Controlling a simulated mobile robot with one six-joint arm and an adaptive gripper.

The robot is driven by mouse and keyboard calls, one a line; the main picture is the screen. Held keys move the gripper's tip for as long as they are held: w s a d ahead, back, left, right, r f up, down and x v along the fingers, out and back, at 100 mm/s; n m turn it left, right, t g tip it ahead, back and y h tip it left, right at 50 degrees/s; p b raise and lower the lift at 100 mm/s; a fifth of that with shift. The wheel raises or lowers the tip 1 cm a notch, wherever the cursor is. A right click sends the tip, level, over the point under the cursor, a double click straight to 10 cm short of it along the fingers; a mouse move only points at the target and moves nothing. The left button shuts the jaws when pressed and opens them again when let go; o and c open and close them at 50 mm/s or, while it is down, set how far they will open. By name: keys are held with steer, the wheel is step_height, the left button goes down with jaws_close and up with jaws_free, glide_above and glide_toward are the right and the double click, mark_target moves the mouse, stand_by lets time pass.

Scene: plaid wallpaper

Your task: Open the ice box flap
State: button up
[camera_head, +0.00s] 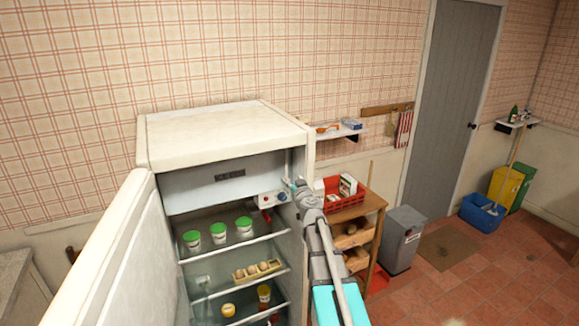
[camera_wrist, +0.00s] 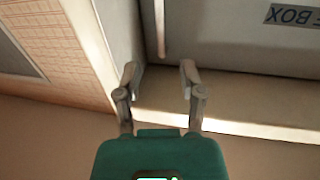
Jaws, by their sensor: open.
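The fridge (camera_head: 220,138) stands with its door (camera_head: 128,262) swung out to the left. The ice box flap (camera_head: 205,188) is the pale panel at the top of the inside, with a dark label, and it looks shut. A narrow pale bar (camera_wrist: 160,28) runs along the flap's near edge. My gripper (camera_head: 292,186) is at the flap's right end. In the wrist view my gripper (camera_wrist: 158,72) is open and empty, its fingertips just short of the bar; contact cannot be told.
A control box with a red knob (camera_head: 265,202) sits under the flap beside my gripper. Shelves below hold green-lidded tubs (camera_head: 218,232) and an egg tray (camera_head: 257,271). A wooden cart (camera_head: 372,207) with a red basket (camera_head: 342,201) stands right of the fridge, near my arm.

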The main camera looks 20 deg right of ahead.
mark_target(286, 165)
steer(key=w, duration=0.4)
steer(key=w+d, duration=0.1)
steer(key=w, duration=0.3)
steer(key=w+d, duration=0.1)
steer(key=w, duration=0.3)
steer(key=shift+w, duration=0.1)
jaws_close()
